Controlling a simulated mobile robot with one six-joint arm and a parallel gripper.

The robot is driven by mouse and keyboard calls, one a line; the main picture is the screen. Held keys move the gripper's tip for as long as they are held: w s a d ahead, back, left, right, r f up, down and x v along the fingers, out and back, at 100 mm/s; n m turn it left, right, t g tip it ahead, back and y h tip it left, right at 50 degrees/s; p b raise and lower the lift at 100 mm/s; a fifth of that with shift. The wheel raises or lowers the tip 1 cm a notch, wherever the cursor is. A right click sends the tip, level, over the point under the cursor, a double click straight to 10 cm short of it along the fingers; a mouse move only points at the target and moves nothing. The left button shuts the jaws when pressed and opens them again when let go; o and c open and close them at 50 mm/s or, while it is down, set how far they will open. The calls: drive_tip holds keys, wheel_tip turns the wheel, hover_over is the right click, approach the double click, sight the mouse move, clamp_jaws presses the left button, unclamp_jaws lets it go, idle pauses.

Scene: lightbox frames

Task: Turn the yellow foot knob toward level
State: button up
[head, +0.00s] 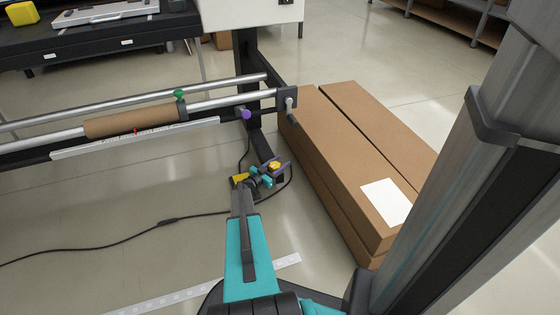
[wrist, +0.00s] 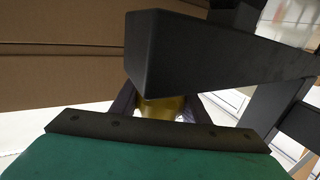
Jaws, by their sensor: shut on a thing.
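The yellow foot knob (wrist: 162,107) shows in the wrist view between the two dark fingers of my gripper (wrist: 163,102). My gripper is shut on it. The black stand leg (wrist: 205,62) lies just beyond and above the knob and hides its upper part. In the head view my gripper (head: 279,171) is low near the floor, by the foot of the black stand (head: 257,143), and a small yellow patch of the knob (head: 274,165) shows there. The level itself cannot be made out.
Large cardboard boxes (head: 340,150) lie close to the right of my gripper. A roller with a brown roll (head: 130,121) and a white scale strip (head: 135,139) spans the left. A black cable (head: 120,240) runs over the floor. The floor at front left is mostly clear.

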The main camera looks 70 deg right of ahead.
drive_tip(key=shift+s+m+g+y+p, duration=0.25)
drive_tip(key=shift+m+g+y+p, duration=1.1)
drive_tip(key=shift+p, duration=1.25)
drive_tip(key=shift+g+h, duration=0.35)
drive_tip(key=shift+s+a+m+g+y+b, duration=0.15)
drive_tip(key=shift+m+g+y+b, duration=0.2)
drive_tip(key=shift+g, duration=0.1)
drive_tip(key=shift+s+a+m+g+y+b, duration=0.15)
drive_tip(key=shift+m+g+y+b, duration=0.1)
drive_tip(key=shift+m+g+y, duration=0.15)
drive_tip(key=o, duration=1.1)
drive_tip(key=shift+c, duration=0.2)
drive_tip(key=shift+a, duration=0.1)
drive_tip(key=p+v, duration=0.2)
drive_tip(key=v, duration=1.1)
drive_tip(key=shift+w+a+p, duration=0.25)
drive_tip(key=shift+w+p, duration=0.05)
drive_tip(key=shift+p, duration=0.05)
